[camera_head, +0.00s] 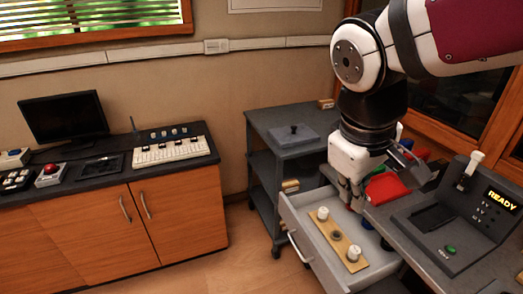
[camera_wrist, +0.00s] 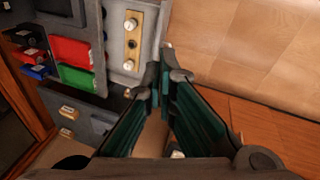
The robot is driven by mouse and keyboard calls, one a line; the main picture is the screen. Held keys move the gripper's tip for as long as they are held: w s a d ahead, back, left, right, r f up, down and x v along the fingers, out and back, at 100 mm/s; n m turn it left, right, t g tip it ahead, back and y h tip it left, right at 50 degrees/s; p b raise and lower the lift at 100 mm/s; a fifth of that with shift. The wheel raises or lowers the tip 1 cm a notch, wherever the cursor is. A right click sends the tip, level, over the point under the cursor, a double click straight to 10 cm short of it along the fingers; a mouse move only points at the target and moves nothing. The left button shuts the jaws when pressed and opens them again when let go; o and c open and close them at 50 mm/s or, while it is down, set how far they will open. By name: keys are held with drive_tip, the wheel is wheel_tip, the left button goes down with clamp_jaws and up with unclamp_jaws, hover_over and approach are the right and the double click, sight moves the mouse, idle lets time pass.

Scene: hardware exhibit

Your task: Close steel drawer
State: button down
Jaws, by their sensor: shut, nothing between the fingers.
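The steel drawer (camera_head: 290,222) is pulled open from the dark grey bench at the right. It is pale grey, with a bar handle (camera_head: 299,247) on its front. Inside lies a brass-coloured plate (camera_head: 337,240) with white knobs at its ends. My gripper (camera_head: 352,205) points down over the far side of the drawer in the head view; its fingertips are partly hard to make out, and I cannot tell whether they touch it. In the wrist view my gripper (camera_wrist: 163,75) is shut and empty, with the drawer (camera_wrist: 117,62) just beyond the fingertips.
On the bench are a red tray (camera_head: 386,188), also in the wrist view (camera_wrist: 70,52), a green tray (camera_wrist: 78,76) and a console (camera_head: 462,215) reading READY. A grey shelf cart (camera_head: 262,165) stands behind the drawer. Wooden floor (camera_head: 225,262) lies clear at the left.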

drive_tip(key=w+a+f+n+h+b, duration=0.1)
drive_tip(key=w+a+f+n+b, duration=0.2)
drive_tip(key=w+f, duration=0.3)
drive_tip(key=w+a+f+n+g+h+b, duration=0.1)
drive_tip(key=w+a+f+n+h+b, duration=0.2)
drive_tip(key=f, duration=0.5)
drive_tip(key=w+a+f+n+b, duration=0.2)
drive_tip(key=w+f+b, duration=0.2)
drive_tip(key=w+f, duration=0.3)
drive_tip(key=w+a+f+n+t+h+b, duration=0.1)
drive_tip(key=w+a+f+n+b, duration=0.15)
drive_tip(key=f, duration=0.45)
drive_tip(key=w+a+f+n+h+b, duration=0.1)
drive_tip(key=w+a+f+n+b, duration=0.2)
drive_tip(key=f, duration=0.4)
drive_tip(key=w+a+f+n+t+h+b, duration=0.1)
drive_tip(key=a+f+n+b, duration=0.25)
drive_tip(key=f, duration=0.35)
drive_tip(key=d+r+x, duration=0.1)
drive_tip(key=r+x, duration=0.1)
drive_tip(key=x, duration=0.9)
drive_tip(key=shift+w+d+f+m+b, duration=0.15)
drive_tip(key=shift+d+f+m+b, duration=0.2)
drive_tip(key=shift+d, duration=0.3)
drive_tip(key=shift+r, duration=0.1)
